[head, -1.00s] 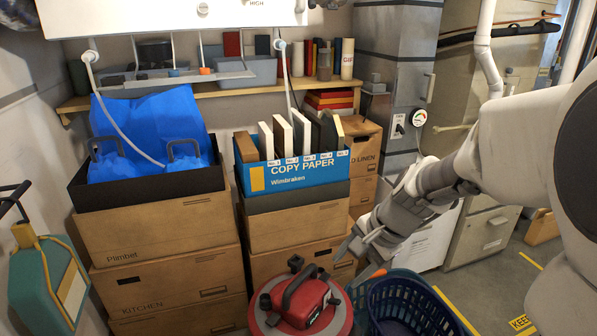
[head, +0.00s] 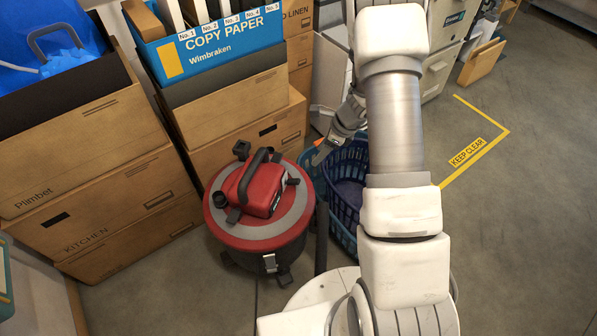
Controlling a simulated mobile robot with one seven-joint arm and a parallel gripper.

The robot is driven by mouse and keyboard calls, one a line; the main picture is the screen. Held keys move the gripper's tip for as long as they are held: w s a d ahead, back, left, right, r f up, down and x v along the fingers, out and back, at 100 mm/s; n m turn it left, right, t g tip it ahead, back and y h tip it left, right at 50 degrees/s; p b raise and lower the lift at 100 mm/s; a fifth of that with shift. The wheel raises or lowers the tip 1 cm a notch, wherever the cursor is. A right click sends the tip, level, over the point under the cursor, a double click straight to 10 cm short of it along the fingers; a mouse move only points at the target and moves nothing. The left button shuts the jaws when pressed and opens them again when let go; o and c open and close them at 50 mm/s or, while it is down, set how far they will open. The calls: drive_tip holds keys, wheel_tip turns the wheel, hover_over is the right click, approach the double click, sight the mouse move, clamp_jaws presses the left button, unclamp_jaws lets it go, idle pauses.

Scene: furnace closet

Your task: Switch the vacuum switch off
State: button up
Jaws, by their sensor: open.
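The vacuum (head: 262,215) is a round red and grey canister on the floor at the middle left in the head view. A red motor box with a dark carry handle (head: 254,172) sits on its lid. A small dark part (head: 291,181) shows at the right side of the box; I cannot tell whether it is the switch, or its position. My gripper (head: 322,148) is to the right of and beyond the vacuum, above the basket's far side, apart from the vacuum. It is open, and nothing is seen in it. Its fingertips are small and partly unclear.
A blue basket (head: 346,185) stands right of the vacuum, partly behind my arm. Cardboard boxes (head: 110,205) are stacked at the left, and a blue copy paper box (head: 215,48) stands on boxes behind the vacuum. Floor at the right is free, with yellow KEEP CLEAR marking (head: 468,152).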

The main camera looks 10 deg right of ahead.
sight(298, 180)
drive_tip(key=b+x, duration=0.1)
drive_tip(key=x, duration=0.5)
drive_tip(key=b+x, duration=0.1)
drive_tip(key=x, duration=0.5)
drive_tip(key=b+x, duration=0.2)
drive_tip(key=x, duration=0.4)
drive_tip(key=shift+d+f, duration=0.15)
drive_tip(key=shift+d, duration=0.2)
clamp_jaws()
